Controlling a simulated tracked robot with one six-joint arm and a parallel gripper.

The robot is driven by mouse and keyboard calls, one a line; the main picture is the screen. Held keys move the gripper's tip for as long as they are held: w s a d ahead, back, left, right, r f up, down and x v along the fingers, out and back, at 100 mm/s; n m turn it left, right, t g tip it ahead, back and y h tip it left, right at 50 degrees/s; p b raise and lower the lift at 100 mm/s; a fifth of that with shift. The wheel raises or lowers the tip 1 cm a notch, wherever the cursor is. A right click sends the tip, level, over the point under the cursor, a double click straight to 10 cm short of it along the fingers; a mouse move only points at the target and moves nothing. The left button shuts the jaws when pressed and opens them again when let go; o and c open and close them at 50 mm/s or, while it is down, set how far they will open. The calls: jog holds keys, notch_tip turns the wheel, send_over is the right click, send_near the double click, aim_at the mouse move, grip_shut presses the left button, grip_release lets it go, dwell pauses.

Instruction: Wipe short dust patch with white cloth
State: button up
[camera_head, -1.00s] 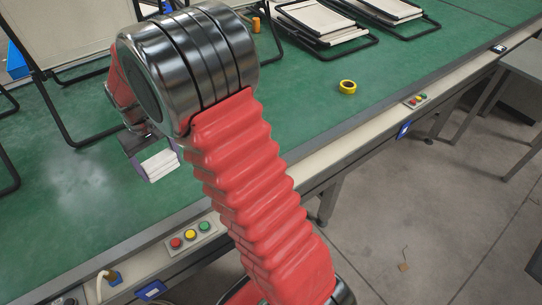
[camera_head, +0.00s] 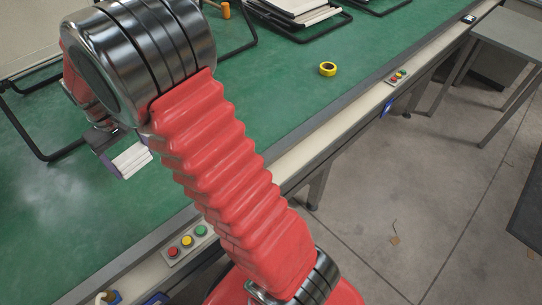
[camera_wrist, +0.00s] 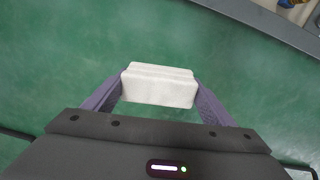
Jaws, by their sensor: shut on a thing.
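The white cloth (camera_wrist: 158,86) is a folded block held between the two purple fingers of my gripper (camera_wrist: 158,90) in the wrist view. My gripper is shut on it. In the head view the cloth (camera_head: 131,160) shows at the gripper's end, left of my red arm, over the green table top; whether it touches the surface cannot be told. The pale dust patch (camera_head: 48,190) lies on the green top to the left of and a little below the cloth. The gripper and the patch are apart in the picture.
The green table (camera_head: 270,100) has a grey front edge with a button box (camera_head: 186,242). A yellow tape roll (camera_head: 328,69) lies on it at the right. Black-framed loungers (camera_head: 300,12) stand at the back, and a black frame reaches the left side.

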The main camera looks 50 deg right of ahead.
jog(key=s+d+f+m, duration=0.1)
jog(key=s+d+f, duration=0.1)
jog(key=s+d, duration=0.5)
jog(key=s+d+f, duration=0.1)
jog(key=s+d, duration=0.3)
jog(key=d, duration=0.8)
jog(key=s+d+f, duration=0.1)
jog(key=s+d, duration=0.4)
jog(key=s, duration=0.3)
jog(key=s+d+f, duration=0.2)
jog(key=s+d, duration=0.2)
jog(key=s, duration=0.4)
jog(key=shift+s+d+f+m, duration=0.2)
jog(key=shift+s+d+m, duration=0.2)
